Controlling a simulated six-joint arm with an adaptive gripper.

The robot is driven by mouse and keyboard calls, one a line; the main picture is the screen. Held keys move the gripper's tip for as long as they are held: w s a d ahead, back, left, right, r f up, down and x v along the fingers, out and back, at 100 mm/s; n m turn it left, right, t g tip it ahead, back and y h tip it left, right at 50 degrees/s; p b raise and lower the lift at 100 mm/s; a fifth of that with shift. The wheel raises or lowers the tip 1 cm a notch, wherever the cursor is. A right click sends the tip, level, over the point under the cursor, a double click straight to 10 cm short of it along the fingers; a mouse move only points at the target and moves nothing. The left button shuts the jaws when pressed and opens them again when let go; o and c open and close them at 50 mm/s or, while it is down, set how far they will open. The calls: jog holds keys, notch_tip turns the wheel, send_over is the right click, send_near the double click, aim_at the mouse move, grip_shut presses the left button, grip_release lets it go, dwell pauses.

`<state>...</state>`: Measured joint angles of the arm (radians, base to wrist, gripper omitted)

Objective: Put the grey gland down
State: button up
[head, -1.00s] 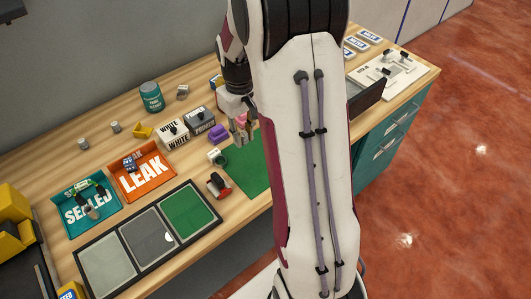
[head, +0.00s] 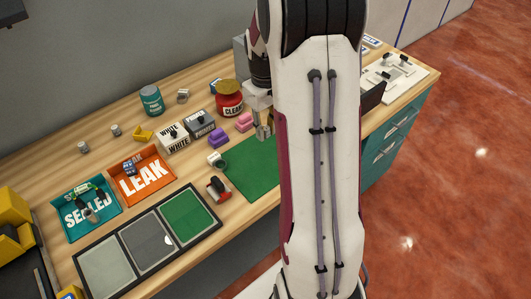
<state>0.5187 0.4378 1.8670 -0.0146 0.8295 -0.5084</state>
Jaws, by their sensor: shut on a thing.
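My gripper (head: 263,130) points down over the far part of the green mat (head: 250,174), left of my arm's white link. It is shut on the grey gland, which is too small and too covered by the fingers to make out clearly. I cannot tell whether the gland touches the mat.
A pink block (head: 244,122), a purple block (head: 218,137) and a red jar (head: 229,98) stand left of and behind my gripper. A small white and green part (head: 217,159) and a red and black item (head: 218,188) sit by the mat's left edge. The mat's visible middle is bare.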

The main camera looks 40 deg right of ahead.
send_over(266, 157)
jog(key=shift+f, duration=2.75)
jog(key=shift+f, duration=1.9)
jog(key=shift+f, duration=0.1)
jog(key=o, duration=0.8)
jog(key=shift+a+r, duration=0.15)
jog(key=shift+r, duration=6)
